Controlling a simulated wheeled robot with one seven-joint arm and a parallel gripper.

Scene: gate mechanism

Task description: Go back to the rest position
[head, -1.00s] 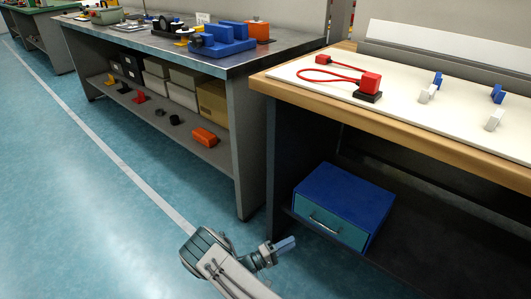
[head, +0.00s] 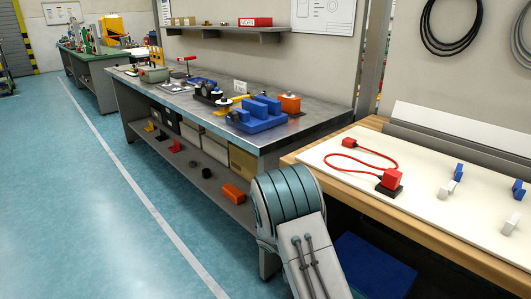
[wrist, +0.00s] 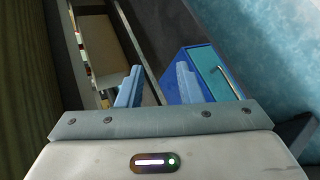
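My gripper (wrist: 158,80) shows in the wrist view with its two blue fingers apart and nothing between them. In the head view the gripper itself is not in sight. A grey and teal section of my arm stands at the lower middle there, in front of the gap between the two benches. Behind the right finger in the wrist view is a blue drawer box (wrist: 212,62) with a teal front and a metal handle. Its top also shows in the head view (head: 372,266), under the wooden bench.
The wooden bench (head: 470,248) holds a white board with a red connector block (head: 391,180) and a red cable. A metal bench (head: 335,117) beside it carries a blue fixture (head: 258,115), with boxes on its lower shelf. Open blue floor (head: 80,200) lies at left.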

